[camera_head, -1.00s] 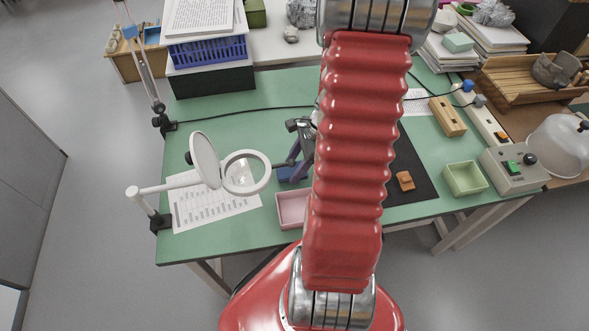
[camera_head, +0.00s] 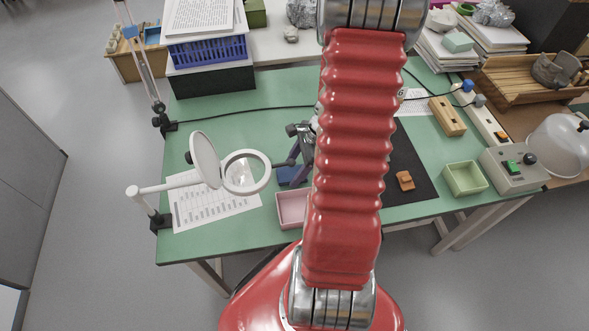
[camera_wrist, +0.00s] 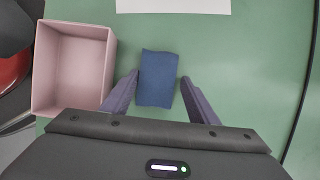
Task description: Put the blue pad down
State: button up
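The blue pad (camera_wrist: 158,80) lies flat on the green table in the wrist view, with its whole upper face showing. In the head view the pad (camera_head: 290,175) shows behind the pink tray, partly covered by my arm and gripper. My gripper (camera_wrist: 160,76) is open, with one purple finger to each side of the pad and green table showing between pad and fingers. It holds nothing. In the head view my gripper (camera_head: 300,158) is partly hidden behind my red arm.
A pink tray (camera_wrist: 108,70) stands just left of the pad in the wrist view. A magnifier (camera_head: 245,172) stands left of my gripper over a printed sheet (camera_head: 205,212). A dark mat (camera_head: 408,165) with an orange-brown piece (camera_head: 405,180) lies to the right.

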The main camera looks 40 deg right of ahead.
jog(key=shift+o, duration=0.4)
jog(key=shift+s+a+f, duration=0.25)
jog(key=shift+s+f, duration=0.15)
jog(key=shift+r, duration=0.4)
jog(key=v, duration=1.2)
jog(key=shift+w+r, duration=0.15)
jog(key=shift+w, duration=0.15)
jog(key=shift+d, duration=0.1)
